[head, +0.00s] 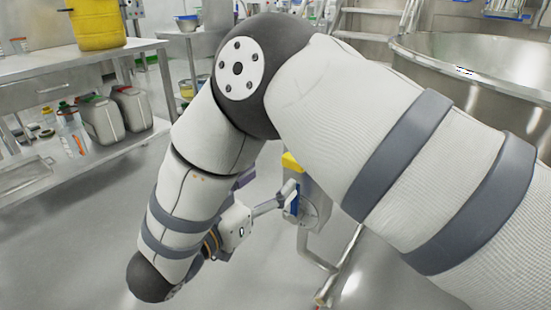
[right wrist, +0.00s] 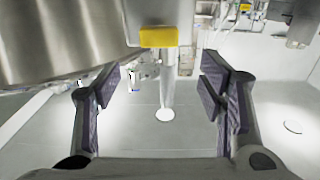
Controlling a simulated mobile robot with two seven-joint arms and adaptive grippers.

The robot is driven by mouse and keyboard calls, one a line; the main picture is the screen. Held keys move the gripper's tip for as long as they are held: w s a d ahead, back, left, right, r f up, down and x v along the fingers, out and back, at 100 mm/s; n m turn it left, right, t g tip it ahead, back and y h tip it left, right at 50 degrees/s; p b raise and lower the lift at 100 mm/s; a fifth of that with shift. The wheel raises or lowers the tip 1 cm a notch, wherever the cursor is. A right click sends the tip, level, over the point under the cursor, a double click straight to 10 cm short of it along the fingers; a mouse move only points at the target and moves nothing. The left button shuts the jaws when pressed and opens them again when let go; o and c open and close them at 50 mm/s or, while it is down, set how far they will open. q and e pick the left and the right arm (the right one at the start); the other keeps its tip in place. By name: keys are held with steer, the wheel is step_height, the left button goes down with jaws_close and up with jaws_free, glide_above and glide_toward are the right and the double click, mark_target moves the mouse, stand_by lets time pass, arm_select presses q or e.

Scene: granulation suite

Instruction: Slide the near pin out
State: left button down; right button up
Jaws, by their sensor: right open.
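My right gripper (head: 268,198) is open in front of a grey housing (head: 317,190) with a yellow block (head: 292,162) on top and a blue part on its side. In the right wrist view the open, empty fingers (right wrist: 160,82) stand left and right of a grey post, below the yellow block (right wrist: 158,37). The gap between the pads looks clear up close. I cannot make out for certain which part is the near pin. My right arm covers much of the head view. My left gripper is not in view.
A large steel bowl (head: 480,62) stands at the right, and its wall (right wrist: 60,40) fills the upper left of the wrist view. A metal rod (head: 340,265) slants near the floor. A steel bench (head: 60,88) with a yellow bucket (head: 97,24) and grey canisters (head: 101,122) is at the left.

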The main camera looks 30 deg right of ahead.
steer(key=x, duration=1)
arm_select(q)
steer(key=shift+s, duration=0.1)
arm_select(e)
steer(key=shift+c, duration=0.3)
jaws_close()
